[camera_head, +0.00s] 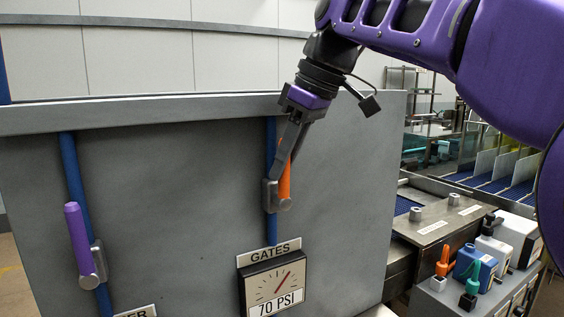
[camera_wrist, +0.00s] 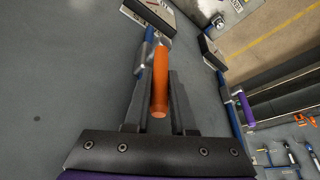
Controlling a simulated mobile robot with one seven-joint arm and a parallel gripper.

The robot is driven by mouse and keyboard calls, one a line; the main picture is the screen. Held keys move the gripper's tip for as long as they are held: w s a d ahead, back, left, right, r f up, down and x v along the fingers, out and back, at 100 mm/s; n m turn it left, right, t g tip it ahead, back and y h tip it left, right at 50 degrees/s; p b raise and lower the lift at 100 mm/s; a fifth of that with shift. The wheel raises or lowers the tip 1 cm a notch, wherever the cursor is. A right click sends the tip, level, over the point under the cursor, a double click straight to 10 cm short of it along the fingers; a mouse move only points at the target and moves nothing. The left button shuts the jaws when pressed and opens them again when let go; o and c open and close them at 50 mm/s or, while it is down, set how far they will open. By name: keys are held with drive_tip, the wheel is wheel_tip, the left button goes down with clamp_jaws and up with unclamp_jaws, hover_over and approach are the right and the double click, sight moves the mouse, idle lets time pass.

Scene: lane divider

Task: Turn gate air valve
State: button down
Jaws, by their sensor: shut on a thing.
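The gate air valve has an orange handle (camera_head: 285,180) on a grey metal body (camera_head: 272,197), set on a blue vertical pipe on the grey panel. My gripper (camera_head: 284,152) reaches down from above and is shut on the orange handle. In the wrist view the orange handle (camera_wrist: 160,85) lies between the two dark fingers of my gripper (camera_wrist: 160,92).
A second valve with a purple handle (camera_head: 77,238) is on another blue pipe at the left of the panel. At the right are a metal ledge and a control box with an orange switch (camera_head: 444,262) and a green switch (camera_head: 470,270). The panel has a protruding top edge (camera_head: 140,113).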

drive_tip(key=shift+s+a, duration=0.1)
idle(0.3)
drive_tip(key=c, duration=0.8)
unclamp_jaws()
drive_tip(key=shift+o, duration=0.2)
drive_tip(key=p+v, duration=0.2)
drive_tip(key=v, duration=1)
drive_tip(key=shift+a, duration=0.15)
